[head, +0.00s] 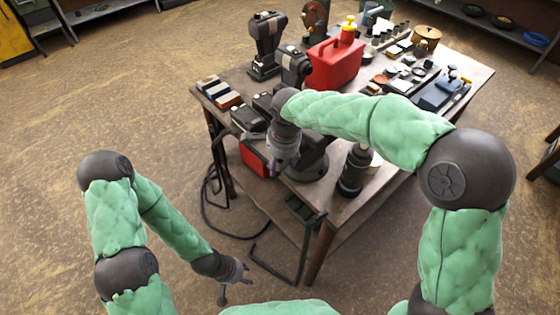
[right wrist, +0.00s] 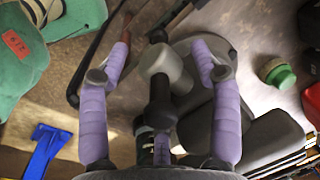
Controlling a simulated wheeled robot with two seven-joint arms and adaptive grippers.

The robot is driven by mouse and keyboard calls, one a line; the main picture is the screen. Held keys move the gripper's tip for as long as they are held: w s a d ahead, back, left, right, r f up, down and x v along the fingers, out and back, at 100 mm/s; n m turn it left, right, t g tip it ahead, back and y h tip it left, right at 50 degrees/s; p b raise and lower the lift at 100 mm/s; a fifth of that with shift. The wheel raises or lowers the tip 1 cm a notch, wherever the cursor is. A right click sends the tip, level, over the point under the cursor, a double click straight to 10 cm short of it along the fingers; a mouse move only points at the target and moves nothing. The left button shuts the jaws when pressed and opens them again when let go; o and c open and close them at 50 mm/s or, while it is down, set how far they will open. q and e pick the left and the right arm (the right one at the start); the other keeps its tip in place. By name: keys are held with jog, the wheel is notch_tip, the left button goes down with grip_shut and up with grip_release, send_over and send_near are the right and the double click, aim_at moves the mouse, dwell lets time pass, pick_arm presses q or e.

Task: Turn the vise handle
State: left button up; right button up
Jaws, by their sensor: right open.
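The vise (head: 308,165) stands near the front edge of the workbench, and my right gripper covers much of it in the head view. In the right wrist view, a grey cylindrical vise part (right wrist: 165,65) with a dark round knob (right wrist: 157,116) lies between my fingers. I cannot tell whether this is the handle's end or its screw. My right gripper (head: 284,172) is open, with purple fingers on both sides of that part (right wrist: 163,52) and visible gaps. My left gripper (head: 236,276) hangs low, left of the bench, away from the vise; its finger opening is too small to judge.
The workbench (head: 350,212) carries a red can (head: 335,64), black power tools (head: 267,43), a dark cylinder (head: 355,170) right of the vise and many small parts. A black bent bar (head: 288,277) sticks out at its front left.

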jog(key=c, duration=1.1)
jog(key=shift+w+r+p, duration=0.1)
jog(key=shift+p, duration=0.25)
jog(key=shift+a+r+g+p, duration=0.15)
jog(key=shift+g+p, duration=0.15)
jog(key=shift+p, duration=0.55)
jog(key=g+h+p, duration=0.1)
jog(key=p, duration=0.2)
jog(key=g+h+p, duration=0.1)
jog(key=p, duration=0.2)
jog(key=g+h+p, duration=0.1)
jog(key=p, duration=0.2)
jog(key=shift+w+a+g, duration=0.25)
jog(key=shift+w+g, duration=0.15)
jog(key=shift+w+f+g+h+p, duration=0.1)
jog(key=shift+f+g+h+p, duration=0.15)
jog(key=shift+g+h+p, duration=0.45)
